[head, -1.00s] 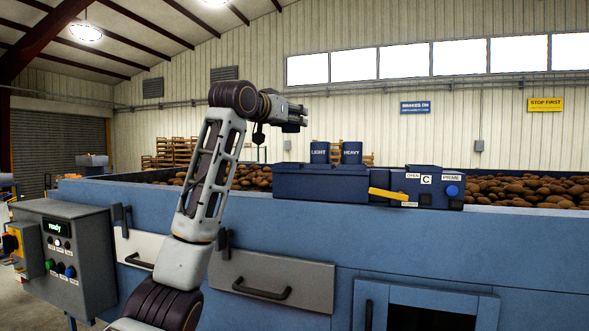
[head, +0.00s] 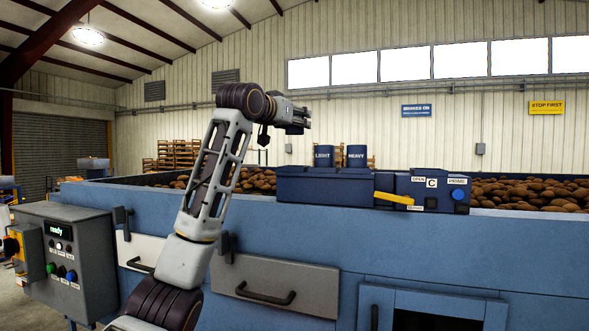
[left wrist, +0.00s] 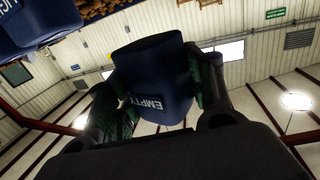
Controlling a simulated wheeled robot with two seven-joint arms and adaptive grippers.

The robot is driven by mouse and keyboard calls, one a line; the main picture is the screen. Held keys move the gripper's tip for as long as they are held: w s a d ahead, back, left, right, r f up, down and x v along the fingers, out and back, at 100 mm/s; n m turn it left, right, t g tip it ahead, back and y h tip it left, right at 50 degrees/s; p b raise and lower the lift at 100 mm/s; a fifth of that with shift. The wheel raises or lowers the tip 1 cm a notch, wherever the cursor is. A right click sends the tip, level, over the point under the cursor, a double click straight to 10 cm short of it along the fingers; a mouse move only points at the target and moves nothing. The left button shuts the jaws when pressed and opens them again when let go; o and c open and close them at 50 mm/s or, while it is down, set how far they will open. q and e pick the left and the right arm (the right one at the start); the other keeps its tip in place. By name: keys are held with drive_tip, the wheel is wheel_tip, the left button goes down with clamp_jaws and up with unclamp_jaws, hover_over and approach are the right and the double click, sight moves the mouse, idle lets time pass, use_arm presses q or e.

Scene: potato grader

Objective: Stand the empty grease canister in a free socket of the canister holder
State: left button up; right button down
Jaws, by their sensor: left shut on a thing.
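The empty grease canister (left wrist: 155,80) is dark blue with a white EMPTY label. In the left wrist view it sits between the two fingers of my left gripper (left wrist: 158,98), which is shut on it. In the head view this gripper (head: 298,118) is raised above the machine's rim, left of and higher than two blue canisters, LIGHT (head: 324,156) and HEAVY (head: 357,156). The held canister is hard to make out there. The two canisters stand at a dark blue box (head: 322,187), seemingly the holder; its sockets are hidden. My right gripper is out of view.
A control unit with a yellow lever (head: 394,198), C and PRIME labels sits right of the box. Potatoes (head: 530,193) fill the blue machine (head: 450,250) behind its rim. A grey panel (head: 62,262) reading "ready" stands at left. The air around the raised gripper looks clear.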

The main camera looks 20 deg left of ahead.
use_arm(q)
drive_tip(key=shift+f, duration=2.85)
drive_tip(key=shift+f, duration=0.1)
drive_tip(key=shift+f, duration=2)
drive_tip(key=shift+f, duration=0.1)
drive_tip(key=o, duration=1)
drive_tip(key=shift+o, duration=0.2)
drive_tip(key=shift+s, duration=0.15)
